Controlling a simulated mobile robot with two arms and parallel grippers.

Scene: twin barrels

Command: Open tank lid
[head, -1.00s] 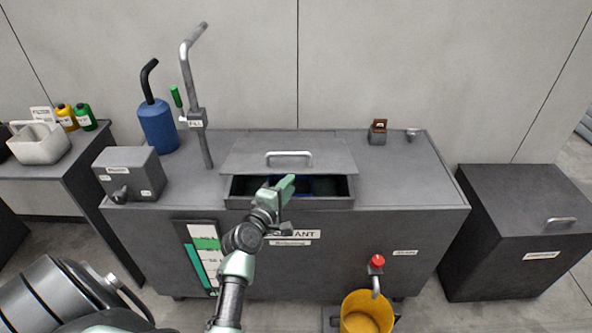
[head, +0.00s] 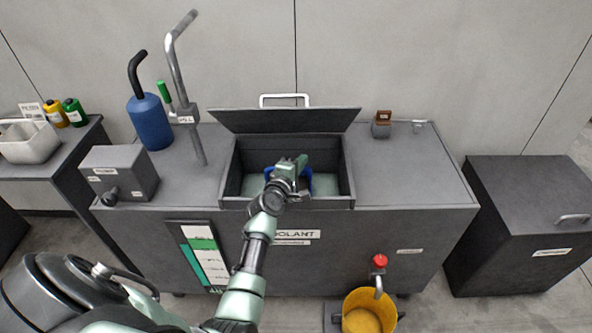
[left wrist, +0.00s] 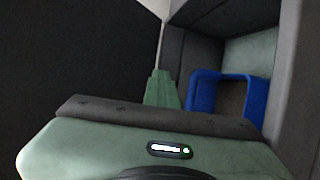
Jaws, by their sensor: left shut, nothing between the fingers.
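The tank lid (head: 284,119) stands tilted up at the back of the tank opening, with its light handle (head: 284,98) at the top edge. The dark grey coolant tank (head: 400,170) has its opening uncovered in the head view. My left gripper (head: 299,162) is shut and empty, over the opening and in front of the raised lid. In the left wrist view its fingers (left wrist: 162,88) point up beside a dark surface on the left. A blue frame-like object (left wrist: 236,78) lies inside the tank, partly hidden by my gripper in the head view. My right gripper is out of view.
A FILL pipe (head: 186,90) and a blue bottle (head: 149,122) stand on the tank's left. A grey box (head: 118,172) sits at the front left corner. A yellow bucket (head: 368,312) stands below the red-knobbed tap (head: 379,262). The tank top's right side is mostly clear.

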